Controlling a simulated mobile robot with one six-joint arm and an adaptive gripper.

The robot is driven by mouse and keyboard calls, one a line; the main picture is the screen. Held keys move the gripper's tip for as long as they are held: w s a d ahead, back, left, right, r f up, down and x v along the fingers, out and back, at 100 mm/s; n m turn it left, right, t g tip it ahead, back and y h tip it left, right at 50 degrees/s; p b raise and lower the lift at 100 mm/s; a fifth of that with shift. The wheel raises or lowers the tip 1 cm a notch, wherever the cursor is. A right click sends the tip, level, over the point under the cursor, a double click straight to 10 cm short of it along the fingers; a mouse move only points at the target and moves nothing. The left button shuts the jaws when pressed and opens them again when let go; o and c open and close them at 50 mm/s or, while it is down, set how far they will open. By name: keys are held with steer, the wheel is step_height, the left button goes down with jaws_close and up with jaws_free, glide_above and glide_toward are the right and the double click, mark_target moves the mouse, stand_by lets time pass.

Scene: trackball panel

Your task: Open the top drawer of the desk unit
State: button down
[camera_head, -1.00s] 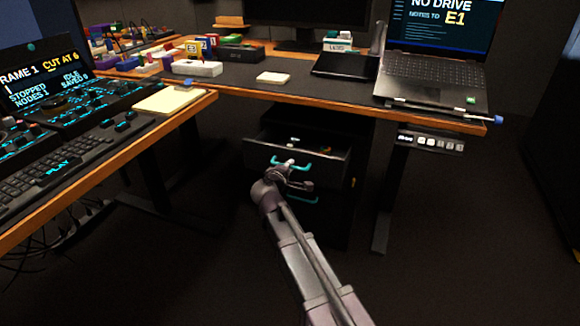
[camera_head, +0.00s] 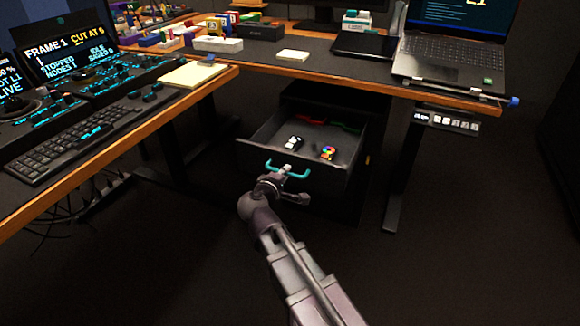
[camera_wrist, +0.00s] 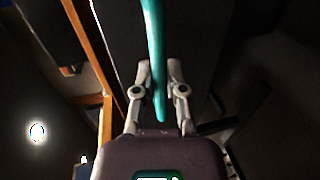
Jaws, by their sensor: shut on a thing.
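The top drawer (camera_head: 327,163) of the dark desk unit (camera_head: 335,104) stands well open under the desk in the head view. Its teal handle (camera_head: 302,176) is on the drawer front. My gripper (camera_head: 284,174) is at the handle's middle. In the wrist view the handle (camera_wrist: 155,50) runs between the two fingers of my gripper (camera_wrist: 160,78), which is shut on it. A black and white item (camera_head: 294,143) and a multicoloured item (camera_head: 328,153) lie inside the drawer, with red and green pieces further back. The lower drawer's front is mostly hidden.
The desk top (camera_head: 380,86) overhangs the unit and carries a laptop (camera_head: 452,65). A desk leg (camera_head: 398,180) stands to the right. A second desk with a control panel and keyboard (camera_head: 75,148) is at the left. The floor before the drawer looks clear.

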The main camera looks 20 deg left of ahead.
stand_by(0.3)
steer(key=c, duration=0.7)
jaws_free()
steer(key=shift+s, duration=0.1)
